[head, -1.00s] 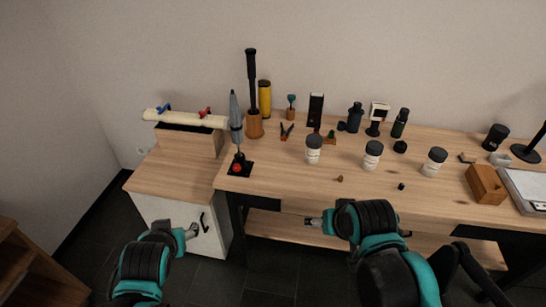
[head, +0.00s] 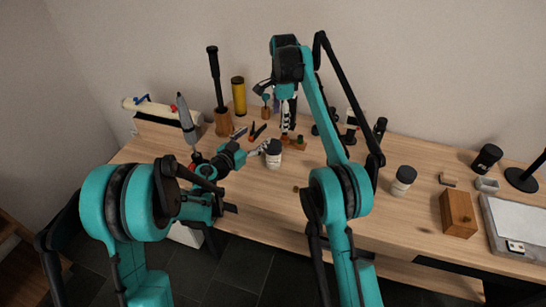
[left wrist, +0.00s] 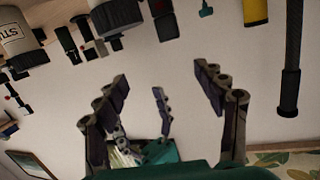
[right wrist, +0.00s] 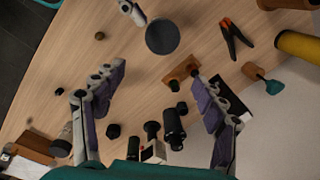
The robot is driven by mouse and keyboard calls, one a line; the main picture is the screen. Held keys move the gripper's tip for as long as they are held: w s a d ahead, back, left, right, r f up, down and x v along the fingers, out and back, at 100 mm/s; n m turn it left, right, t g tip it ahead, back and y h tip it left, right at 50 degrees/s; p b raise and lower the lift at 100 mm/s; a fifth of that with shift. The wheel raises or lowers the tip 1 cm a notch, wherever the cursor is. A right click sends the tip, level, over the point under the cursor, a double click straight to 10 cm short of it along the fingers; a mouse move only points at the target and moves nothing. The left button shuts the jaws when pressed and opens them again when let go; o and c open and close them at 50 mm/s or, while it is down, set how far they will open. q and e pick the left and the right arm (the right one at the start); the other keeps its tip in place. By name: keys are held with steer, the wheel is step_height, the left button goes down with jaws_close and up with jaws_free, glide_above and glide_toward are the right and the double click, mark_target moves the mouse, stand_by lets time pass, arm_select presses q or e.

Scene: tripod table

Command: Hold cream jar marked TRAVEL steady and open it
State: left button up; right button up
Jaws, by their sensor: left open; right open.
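A white jar with a dark lid (head: 273,153) stands upright on the table; I cannot read its label. Its round lid (right wrist: 162,36) shows from above in the right wrist view. My left gripper (head: 258,149) is open beside the jar, on its left. My right gripper (head: 287,132) is open, pointing down, above and behind the jar. Another jar (head: 403,180) stands further right. In the left wrist view a jar with letters starting "STU" (left wrist: 18,38) is at the upper left. The TRAVEL mark is not readable anywhere.
Behind are an orange-handled clamp (right wrist: 235,38), a yellow cylinder (head: 238,96) and a black binocular-like item (right wrist: 173,128). A wooden block (head: 458,214) and grey tray (head: 520,225) lie at right. The front table strip is mostly clear. My right arm hides the middle.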

mark_target(269, 160)
arm_select(q)
steer(key=f+g, duration=0.1)
steer(key=f, duration=0.2)
steer(key=s+d+f+g, duration=0.1)
steer(key=f, duration=0.3)
steer(key=d+f+g, duration=0.1)
steer(key=f, duration=0.3)
steer(key=shift+s+d+m+h, duration=0.15)
steer(key=shift+m+h, duration=0.15)
steer(key=shift+m, duration=0.1)
arm_select(e)
steer(key=f, duration=0.1)
steer(key=a+f+m, duration=0.1)
steer(key=f, duration=0.1)
steer(key=a+f+m+g, duration=0.1)
steer(key=f, duration=0.1)
steer(key=shift+w+a, duration=0.1)
steer(key=shift+w, duration=0.15)
arm_select(q)
steer(key=shift+d+f+g, duration=0.15)
steer(key=shift+f+g, duration=0.25)
steer(key=x, duration=0.7)
steer(key=shift+w+r, duration=0.1)
steer(key=shift+w, duration=0.15)
